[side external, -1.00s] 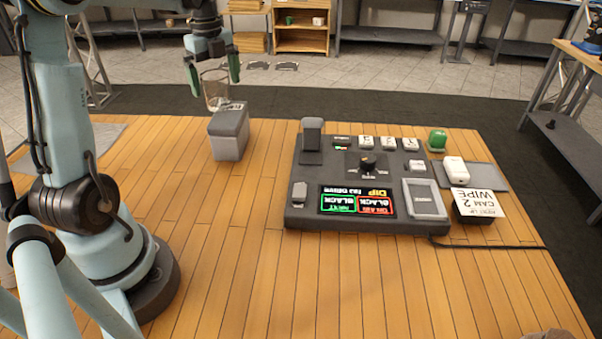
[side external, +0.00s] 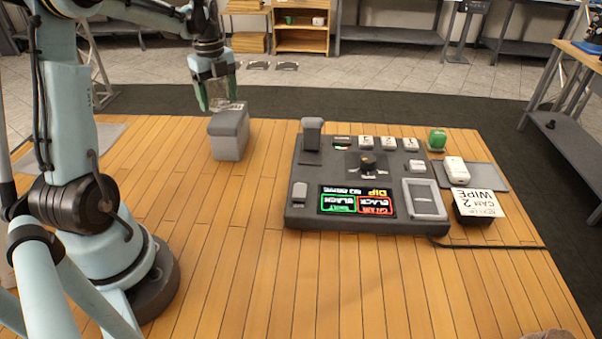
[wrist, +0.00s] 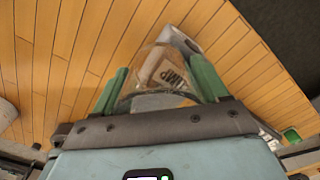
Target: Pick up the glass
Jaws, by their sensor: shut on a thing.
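The clear glass (side external: 219,95) is between the green fingers of my gripper (side external: 217,90), beside and partly behind the top of a grey block in the side view. My gripper is shut on the glass. In the wrist view the glass (wrist: 160,75) shows between the two green fingertips of my gripper (wrist: 158,82), with the lettered block seen through and past it. Whether the glass's base touches anything is hard to tell.
The grey block (side external: 229,140) stands on the wooden floor. A dark control panel (side external: 340,213) with buttons and a lit screen lies to the right. A green button piece (side external: 437,138) and a sign box (side external: 478,205) are farther right. The front wooden floor is clear.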

